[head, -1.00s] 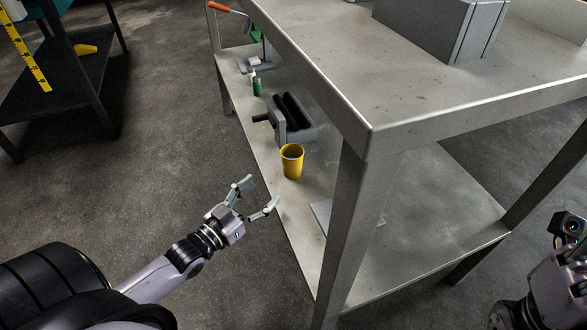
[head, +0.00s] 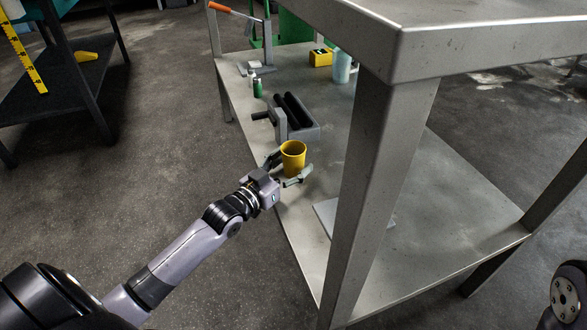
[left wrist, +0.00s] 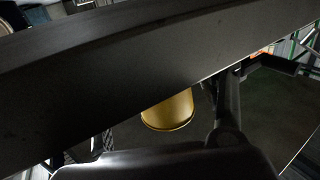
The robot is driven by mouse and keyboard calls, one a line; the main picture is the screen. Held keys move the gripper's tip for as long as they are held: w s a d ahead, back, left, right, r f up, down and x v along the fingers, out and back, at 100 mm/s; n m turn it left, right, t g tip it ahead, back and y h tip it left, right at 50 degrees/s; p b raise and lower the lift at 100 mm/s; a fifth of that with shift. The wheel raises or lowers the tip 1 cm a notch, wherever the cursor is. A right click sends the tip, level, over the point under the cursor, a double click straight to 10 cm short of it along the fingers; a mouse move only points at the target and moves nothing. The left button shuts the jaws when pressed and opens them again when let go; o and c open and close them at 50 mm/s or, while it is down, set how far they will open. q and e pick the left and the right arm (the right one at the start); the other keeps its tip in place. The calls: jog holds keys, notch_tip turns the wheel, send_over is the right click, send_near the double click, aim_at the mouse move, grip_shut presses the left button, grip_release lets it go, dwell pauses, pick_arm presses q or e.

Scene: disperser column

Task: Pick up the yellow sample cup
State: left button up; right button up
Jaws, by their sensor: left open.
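The yellow sample cup (head: 293,158) stands upright on the lower shelf (head: 262,170) of the grey metal bench, near its left edge. My left gripper (head: 286,171) is open, with one finger on the far left side of the cup and the other at its near right side. Whether the fingers touch the cup cannot be told. My right gripper is not in view; only a piece of my right arm shows at the lower right.
A grey device with dark rollers (head: 297,117) stands just behind the cup. A green bottle (head: 257,88), a yellow box (head: 320,57) and a pale bottle (head: 341,66) stand farther back. A bench leg (head: 370,190) and the upper top (head: 440,40) lie to the right. A flat plate (head: 328,213) lies nearer.

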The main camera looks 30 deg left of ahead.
pick_arm(q)
jog(key=shift+w, duration=0.4)
jog(key=c, duration=1.3)
